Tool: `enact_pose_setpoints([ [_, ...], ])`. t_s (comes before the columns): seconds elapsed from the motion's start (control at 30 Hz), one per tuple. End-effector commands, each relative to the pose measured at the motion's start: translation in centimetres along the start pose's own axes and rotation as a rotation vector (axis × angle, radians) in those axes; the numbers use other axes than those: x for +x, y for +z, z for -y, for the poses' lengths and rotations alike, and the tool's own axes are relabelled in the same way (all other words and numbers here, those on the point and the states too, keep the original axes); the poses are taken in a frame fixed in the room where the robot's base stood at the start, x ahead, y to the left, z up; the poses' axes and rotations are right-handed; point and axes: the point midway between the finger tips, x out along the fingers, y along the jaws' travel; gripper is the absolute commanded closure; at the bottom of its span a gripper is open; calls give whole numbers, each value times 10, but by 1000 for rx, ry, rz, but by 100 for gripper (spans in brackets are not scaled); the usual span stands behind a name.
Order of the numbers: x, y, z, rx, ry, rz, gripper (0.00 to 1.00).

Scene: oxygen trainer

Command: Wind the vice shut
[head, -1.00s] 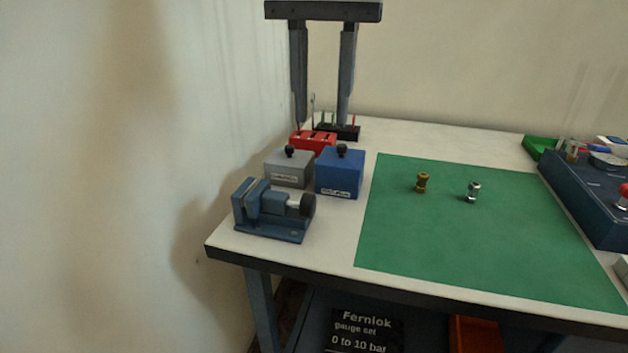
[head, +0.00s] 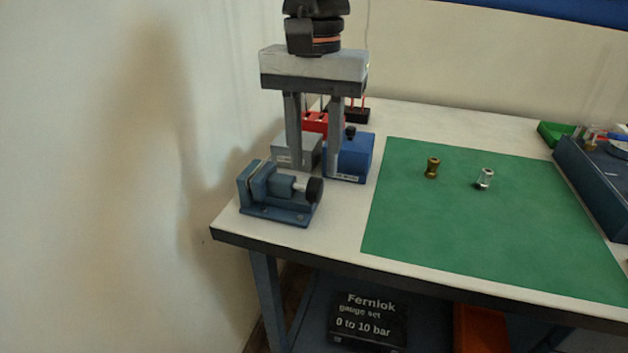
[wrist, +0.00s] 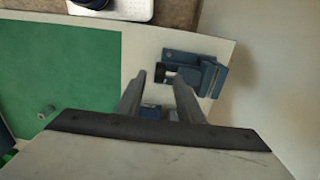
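The blue vice (head: 276,194) stands at the left front corner of the bench, with its dark round knob (head: 314,191) on its right side. It also shows in the wrist view (wrist: 205,75), just beyond my fingertips. My gripper (head: 312,170) points down with its two fingers apart and nothing between them. In the head view its fingers overlap the grey and blue boxes behind the vice. The fingertips (wrist: 157,75) look apart from the knob. I cannot tell exactly how wide the vice's jaws stand.
The wall is close on the left. A green mat (head: 480,220) holds a brass fitting (head: 432,167) and a silver fitting (head: 485,178).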

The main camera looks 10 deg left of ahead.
Motion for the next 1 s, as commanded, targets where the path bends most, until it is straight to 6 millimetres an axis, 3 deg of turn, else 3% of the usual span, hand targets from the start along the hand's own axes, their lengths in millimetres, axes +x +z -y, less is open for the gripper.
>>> enact_pose_setpoints([
  [0.1, 20, 0, 0, 0, 2, 1, 66],
  [0.33, 46, 0, 0, 0, 1, 1, 66],
  [0.77, 54, 0, 0, 0, 0, 0, 66],
  [0.9, 54, 0, 0, 0, 0, 0, 99],
  [1.0, 54, 0, 0, 0, 0, 0, 100],
])
